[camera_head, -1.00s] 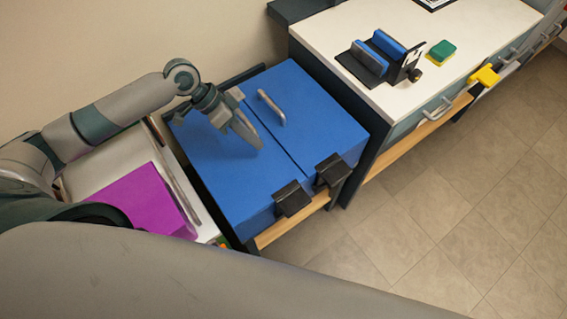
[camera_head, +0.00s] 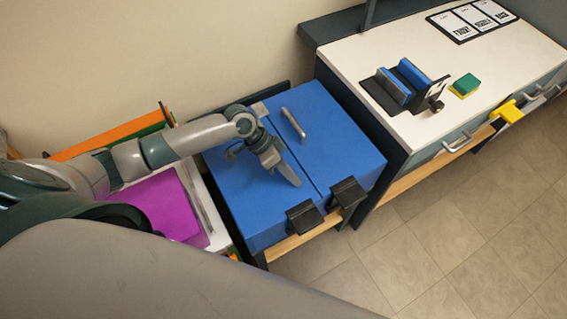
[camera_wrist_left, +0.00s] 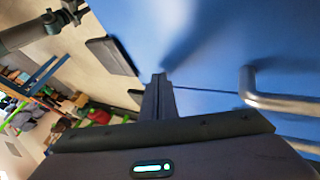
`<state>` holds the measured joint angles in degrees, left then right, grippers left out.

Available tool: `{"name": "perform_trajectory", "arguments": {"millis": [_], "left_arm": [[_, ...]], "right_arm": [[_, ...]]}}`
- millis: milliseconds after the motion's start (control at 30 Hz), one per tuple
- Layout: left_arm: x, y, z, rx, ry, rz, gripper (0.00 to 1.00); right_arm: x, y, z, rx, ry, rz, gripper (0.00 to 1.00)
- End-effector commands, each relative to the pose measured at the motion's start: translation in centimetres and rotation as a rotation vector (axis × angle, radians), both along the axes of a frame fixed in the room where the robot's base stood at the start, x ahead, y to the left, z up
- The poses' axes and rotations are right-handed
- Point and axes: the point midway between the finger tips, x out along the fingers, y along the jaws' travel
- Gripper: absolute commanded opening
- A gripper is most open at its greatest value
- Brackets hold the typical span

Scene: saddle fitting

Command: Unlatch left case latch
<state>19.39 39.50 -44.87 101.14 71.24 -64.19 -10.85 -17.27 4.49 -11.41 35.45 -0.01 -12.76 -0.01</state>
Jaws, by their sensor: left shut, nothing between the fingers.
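The blue case (camera_head: 238,195) lies closed, with a seam across its lid and a metal handle (camera_head: 293,123). Two black latches sit on its front edge: the left latch (camera_head: 304,217) and the right latch (camera_head: 348,192). My left gripper (camera_head: 295,182) is shut and empty over the lid, just behind the left latch. Whether its tips touch the lid is unclear. In the left wrist view the shut fingers (camera_wrist_left: 158,80) point at the blue lid near the seam, and the handle (camera_wrist_left: 280,102) shows at right. The right gripper is not in view.
A white-topped counter (camera_head: 350,60) stands right of the case, with a blue-padded holder (camera_head: 400,85) and a green-yellow sponge (camera_head: 464,85). A purple block (camera_head: 165,205) lies to the left. The floor (camera_head: 430,240) in front is clear.

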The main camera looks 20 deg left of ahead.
Motion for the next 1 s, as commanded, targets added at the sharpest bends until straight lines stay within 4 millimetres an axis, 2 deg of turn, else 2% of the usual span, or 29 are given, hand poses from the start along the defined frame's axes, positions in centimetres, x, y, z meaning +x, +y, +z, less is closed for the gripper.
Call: {"name": "perform_trajectory", "arguments": {"millis": [100, 333, 800, 1000], "left_arm": [[-1.1, -1.5, 0.2, -0.001, 0.002, -0.002, 0.00], [-2.2, -3.0, 0.0, -0.001, -0.001, 0.000, 0.00], [-2.4, -3.2, -0.1, 0.001, -0.002, 0.000, 0.00], [-1.7, -3.2, 0.0, 0.016, -0.014, 0.000, 0.00]], "right_arm": [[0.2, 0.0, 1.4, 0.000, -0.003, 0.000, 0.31], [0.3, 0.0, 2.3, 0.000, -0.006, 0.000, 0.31], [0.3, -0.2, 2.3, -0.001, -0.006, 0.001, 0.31], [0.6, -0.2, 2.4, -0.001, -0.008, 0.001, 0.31]]}}
